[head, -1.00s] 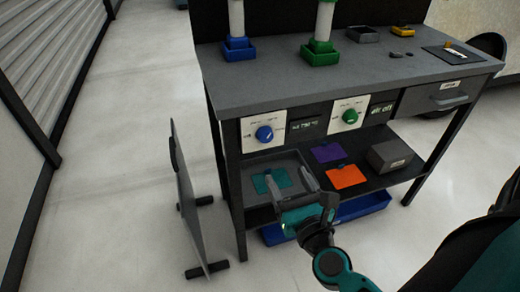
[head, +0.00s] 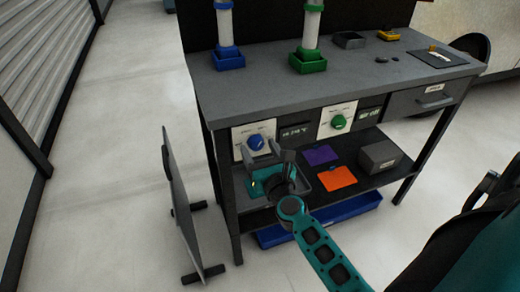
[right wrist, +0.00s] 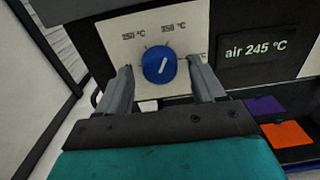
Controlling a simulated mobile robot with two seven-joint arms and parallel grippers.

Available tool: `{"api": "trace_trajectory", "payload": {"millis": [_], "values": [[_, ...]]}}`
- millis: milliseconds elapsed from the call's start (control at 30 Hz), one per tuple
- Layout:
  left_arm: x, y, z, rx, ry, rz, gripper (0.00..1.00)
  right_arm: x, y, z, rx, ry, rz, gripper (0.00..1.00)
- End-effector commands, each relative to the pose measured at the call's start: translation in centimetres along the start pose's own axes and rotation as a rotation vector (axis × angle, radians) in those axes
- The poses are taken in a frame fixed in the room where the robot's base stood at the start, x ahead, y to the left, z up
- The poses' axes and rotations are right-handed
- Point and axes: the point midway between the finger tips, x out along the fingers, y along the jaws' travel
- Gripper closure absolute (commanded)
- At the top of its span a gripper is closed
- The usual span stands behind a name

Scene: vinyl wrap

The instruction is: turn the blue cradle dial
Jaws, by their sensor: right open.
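The blue dial (head: 256,142) sits on a white panel (head: 239,134) on the front of the workbench, at the left. In the right wrist view the blue dial (right wrist: 159,65) shows a white pointer mark slanting up to the right, with printed temperatures above it. My right gripper (head: 264,148) is open in front of the dial. In the right wrist view its fingers (right wrist: 160,80) stand one on each side of the dial, with a gap to it; I cannot tell how far they reach. My left gripper is not in view.
A display (right wrist: 256,49) right of the dial reads "air 245 °C". A green dial (head: 338,122) sits further right. Blue (head: 229,60) and green (head: 308,62) cradles stand on the benchtop. The shelf holds purple and orange sheets (head: 337,177) and a grey box (head: 379,158). A board (head: 181,205) stands at the left.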

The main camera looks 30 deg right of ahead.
Motion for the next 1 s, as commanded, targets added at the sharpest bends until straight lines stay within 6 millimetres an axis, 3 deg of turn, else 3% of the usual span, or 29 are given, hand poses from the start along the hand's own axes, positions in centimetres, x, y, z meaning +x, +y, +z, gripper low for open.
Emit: {"api": "trace_trajectory", "payload": {"millis": [267, 833, 1000], "values": [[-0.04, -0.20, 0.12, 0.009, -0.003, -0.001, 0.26, 0.13, -0.02, -0.02, -0.001, 0.000, 0.000, 0.32], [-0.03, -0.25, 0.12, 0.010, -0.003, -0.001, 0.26, 0.10, -0.01, -0.02, -0.001, 0.000, 0.000, 0.85], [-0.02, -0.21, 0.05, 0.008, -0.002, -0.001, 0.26, 0.10, -0.01, -0.02, -0.007, 0.000, 0.000, 0.87]]}}
